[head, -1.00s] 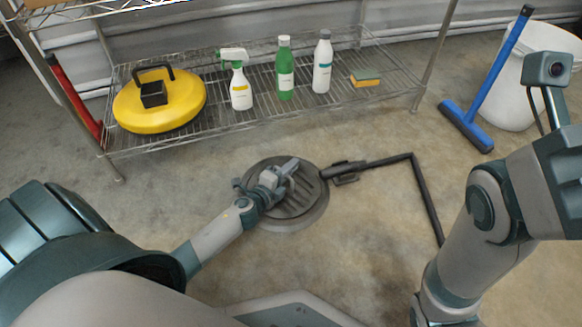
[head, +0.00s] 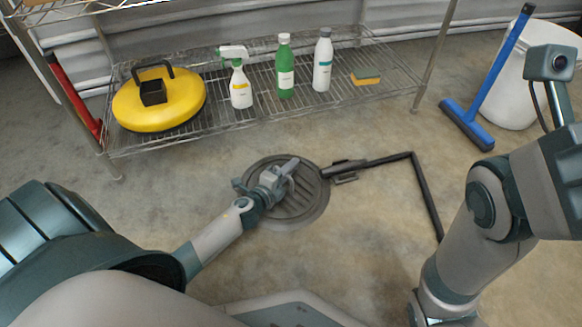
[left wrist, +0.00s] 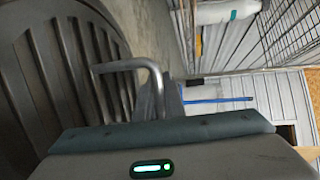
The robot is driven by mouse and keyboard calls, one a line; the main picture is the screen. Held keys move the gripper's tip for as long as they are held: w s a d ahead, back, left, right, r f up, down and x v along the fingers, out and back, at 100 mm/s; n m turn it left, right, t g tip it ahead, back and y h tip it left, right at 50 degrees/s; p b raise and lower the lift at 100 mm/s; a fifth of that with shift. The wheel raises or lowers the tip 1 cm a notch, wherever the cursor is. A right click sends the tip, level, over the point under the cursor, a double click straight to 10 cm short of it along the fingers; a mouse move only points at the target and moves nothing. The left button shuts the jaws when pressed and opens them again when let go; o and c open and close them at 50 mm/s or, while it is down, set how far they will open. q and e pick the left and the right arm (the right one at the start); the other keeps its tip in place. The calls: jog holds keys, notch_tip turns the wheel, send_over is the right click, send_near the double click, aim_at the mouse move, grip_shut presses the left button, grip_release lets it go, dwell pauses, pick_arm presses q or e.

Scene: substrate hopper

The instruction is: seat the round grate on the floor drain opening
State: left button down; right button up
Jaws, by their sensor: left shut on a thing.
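The round dark grate (head: 298,204) with long slots lies at the floor drain in the middle of the head view. A dark round rim (head: 316,215) shows around it. My left gripper (head: 283,176) is over the grate, shut on its handle. In the left wrist view the slotted grate (left wrist: 60,70) fills the left side, and its bent metal handle (left wrist: 130,65) rises beside the jaws. The jaw tips are mostly hidden in that view. The drain opening is covered, and I cannot tell whether the grate sits flush. My right gripper is out of view.
A dark bent bar (head: 390,159) lies on the floor right of the drain. Behind is a wire shelf (head: 200,130) with a yellow round case (head: 185,105), bottles and a sponge (head: 366,77). A blue squeegee (head: 468,127) leans by a white bucket (head: 510,100).

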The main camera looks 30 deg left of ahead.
pick_arm(q)
jog(key=shift+r, duration=0.1)
jog(key=c, duration=1.8)
grip_release()
jog(key=shift+o, duration=0.2)
